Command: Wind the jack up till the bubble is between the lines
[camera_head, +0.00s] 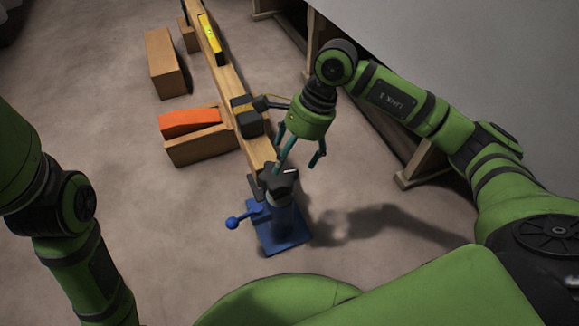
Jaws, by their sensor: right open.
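A blue jack (284,230) stands on the floor under the near end of a long wooden beam (232,85). A blue crank handle with a ball knob (233,222) sticks out to its left. A dark star-shaped knob (279,181) sits on top of the jack. A yellow level (210,40) lies on the beam's far part; its bubble is too small to read. My right gripper (299,164) is open, just above and right of the dark knob, with one finger close to it. I cannot tell whether they touch. My left arm shows at the left; its gripper is out of view.
A wooden box (200,147) with an orange wedge (190,122) stands left of the beam. A wooden block (163,62) lies farther back. A grey panel on wooden supports (425,164) rises at the right. The floor left of the jack is clear.

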